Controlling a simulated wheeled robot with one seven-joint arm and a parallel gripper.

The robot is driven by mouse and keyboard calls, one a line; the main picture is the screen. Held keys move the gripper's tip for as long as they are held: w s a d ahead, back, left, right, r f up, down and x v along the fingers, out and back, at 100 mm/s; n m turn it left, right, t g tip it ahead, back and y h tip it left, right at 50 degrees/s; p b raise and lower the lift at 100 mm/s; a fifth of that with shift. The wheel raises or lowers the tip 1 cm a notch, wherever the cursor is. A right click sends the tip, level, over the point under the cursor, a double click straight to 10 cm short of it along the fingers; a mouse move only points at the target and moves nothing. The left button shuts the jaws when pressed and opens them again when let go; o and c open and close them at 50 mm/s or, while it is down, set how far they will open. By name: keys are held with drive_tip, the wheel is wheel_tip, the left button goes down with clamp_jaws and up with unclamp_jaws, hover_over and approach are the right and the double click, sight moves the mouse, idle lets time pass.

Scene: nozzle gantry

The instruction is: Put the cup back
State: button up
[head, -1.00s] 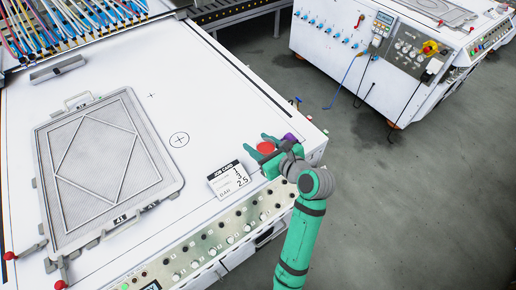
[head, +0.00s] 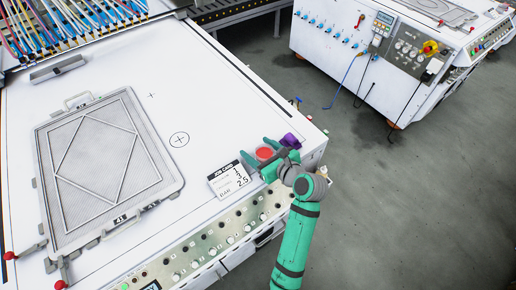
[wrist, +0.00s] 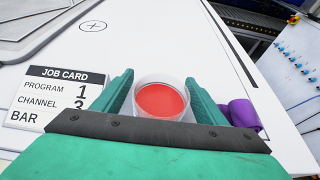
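The cup (head: 264,153) is a clear-walled round cup with red contents, near the front right corner of the white table. In the wrist view the cup (wrist: 161,98) stands upright between the two green fingers, with one finger against each side. My gripper (head: 262,156) is shut on it, and it also shows in the wrist view (wrist: 160,92). The cup's base is hidden, so I cannot tell whether it touches the table top.
A job card (head: 229,180) lies just left of my gripper. A purple roll (head: 290,140) sits close to the right finger. A framed grey screen (head: 105,160) lies on the white table (head: 200,90). The table's right edge is near; the table's middle is clear.

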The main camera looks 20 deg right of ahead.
drive_tip(key=shift+s+r, duration=0.1)
drive_tip(key=shift+r, duration=0.05)
drive_tip(key=v, duration=1.1)
drive_tip(key=shift+s, duration=0.35)
drive_tip(key=shift+d+r, duration=0.1)
drive_tip(key=shift+s, duration=0.1)
